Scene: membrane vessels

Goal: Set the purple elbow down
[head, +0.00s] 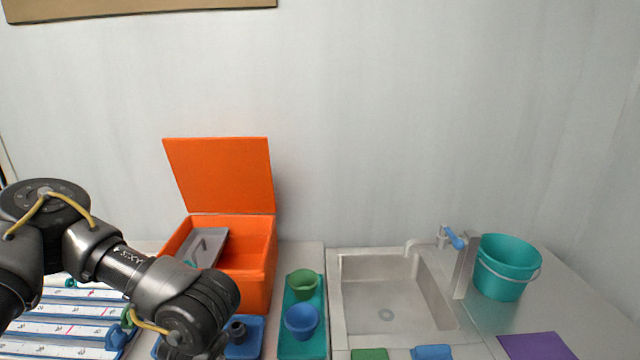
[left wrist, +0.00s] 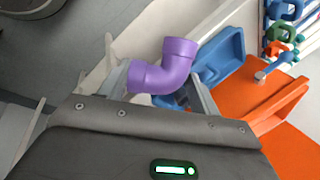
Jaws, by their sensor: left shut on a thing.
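The purple elbow (left wrist: 172,66) is a smooth bent pipe piece with a collar at each end. It shows in the left wrist view, between the fingers of my left gripper (left wrist: 158,78), which is shut on it. In the head view my left arm reaches in from the left, and its wrist is low in the picture, in front of the orange box. The fingers and the elbow cannot be seen there. A blue tray (head: 257,331) lies partly behind that wrist; a blue thing (left wrist: 222,60) shows just beyond the elbow in the left wrist view. My right gripper is not in view.
An open orange box (head: 258,268) holds a grey piece (head: 211,243). A teal tray (head: 303,347) carries a green cup (head: 303,284) and a blue cup (head: 301,321). A sink (head: 390,290) and teal bucket (head: 507,265) are to the right. A striped rack (head: 62,328) lies left.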

